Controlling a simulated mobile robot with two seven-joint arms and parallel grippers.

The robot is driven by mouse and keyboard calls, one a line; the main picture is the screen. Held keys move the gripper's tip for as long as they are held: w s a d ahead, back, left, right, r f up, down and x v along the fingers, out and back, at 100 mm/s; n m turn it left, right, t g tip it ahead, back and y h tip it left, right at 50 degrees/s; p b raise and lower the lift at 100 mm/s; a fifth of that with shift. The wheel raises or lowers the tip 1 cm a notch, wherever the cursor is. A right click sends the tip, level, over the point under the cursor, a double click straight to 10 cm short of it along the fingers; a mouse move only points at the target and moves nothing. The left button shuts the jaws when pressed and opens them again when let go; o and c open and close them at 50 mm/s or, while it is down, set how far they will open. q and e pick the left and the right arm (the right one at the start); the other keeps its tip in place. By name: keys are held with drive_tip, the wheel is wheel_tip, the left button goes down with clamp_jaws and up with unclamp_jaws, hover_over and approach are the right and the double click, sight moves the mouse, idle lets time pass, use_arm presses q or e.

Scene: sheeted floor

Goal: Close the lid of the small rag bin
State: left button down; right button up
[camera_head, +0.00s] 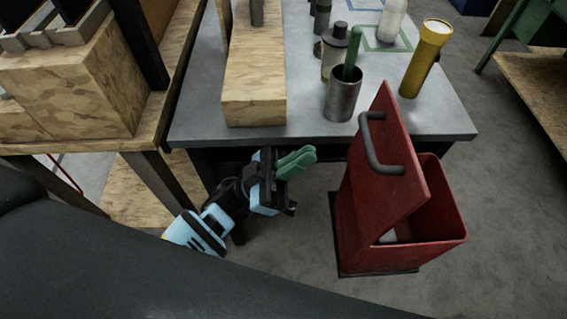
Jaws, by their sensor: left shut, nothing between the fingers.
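The small red rag bin (452,226) stands on a dark base on the floor, in front of the grey table's right part. Its red lid (385,185) is open and stands up steeply at the bin's left side, with a dark bar handle (371,150) on it. Something pale lies inside the bin, partly hidden by the lid. My left gripper (298,162) has green fingers, which are shut and empty. It is to the left of the lid, apart from it, by the table's front edge. My right gripper is not in view.
The grey table (303,138) holds a wooden block (254,95), a metal cup (342,96) with a green tool, a yellow flashlight (424,62) and bottles. Wooden shelving (75,80) stands at the left. Floor right of the bin is clear.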

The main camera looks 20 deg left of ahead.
use_arm(q)
drive_tip(key=w+d+r+p, duration=0.1)
drive_tip(key=d+r, duration=0.1)
drive_tip(key=d, duration=0.3)
drive_tip(key=shift+w+d+r, duration=0.3)
drive_tip(key=shift+w+d, duration=0.05)
drive_tip(key=shift+w, duration=0.05)
